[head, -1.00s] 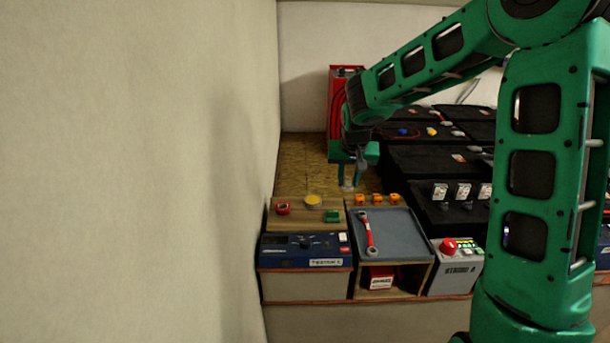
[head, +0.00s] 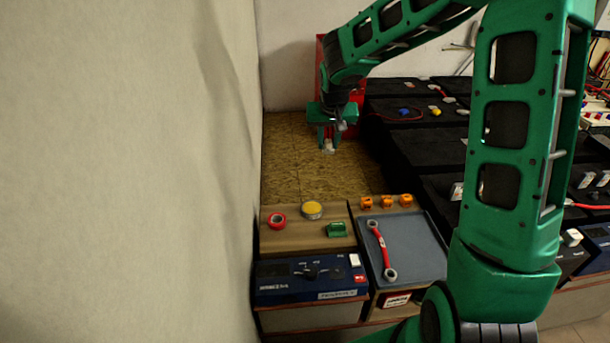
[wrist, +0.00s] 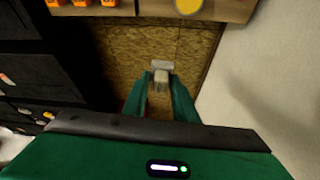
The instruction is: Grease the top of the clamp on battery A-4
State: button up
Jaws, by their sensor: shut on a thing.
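My gripper (head: 328,146) is shut on a small pale grey, T-shaped tool, perhaps a brush (wrist: 161,76). It hangs above the bare brown board at the back left. In the wrist view the tool is between the tips of my two green fingers (wrist: 160,88). A round tin with a yellow top (head: 312,209), possibly grease, stands on the wooden shelf in front; its edge also shows in the wrist view (wrist: 188,6). Black batteries (head: 424,147) stand in rows to the right. I cannot read which one is A-4, and my arm hides part of them. I cannot make out its clamp.
A red-handled wrench (head: 380,248) lies on the grey-blue tray (head: 418,250). A wall (head: 130,170) bounds the left. The brown board (head: 290,170) is clear.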

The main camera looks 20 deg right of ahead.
aim_at(308, 205)
jog(key=shift+w, duration=0.4)
jog(key=shift+a, duration=0.1)
jog(key=shift+a+f+n, duration=0.1)
jog(key=shift+f+n, duration=0.2)
jog(key=s+a+f+n+y, duration=0.1)
jog(key=s+a+f+n, duration=0.1)
jog(key=f+n, duration=0.1)
jog(key=s+a+f+n+y, duration=0.1)
jog(key=a+f+n, duration=0.1)
jog(key=f+n, duration=0.1)
jog(key=s+a+f+n+y, duration=0.2)
jog(key=f+n, duration=0.1)
jog(key=f, duration=0.2)
jog(key=shift+s+n+g, duration=0.3)
jog(key=shift+s+n, duration=0.05)
jog(key=shift+n, duration=0.05)
jog(key=shift+f, duration=2.6)
jog(key=shift+f, duration=0.45)
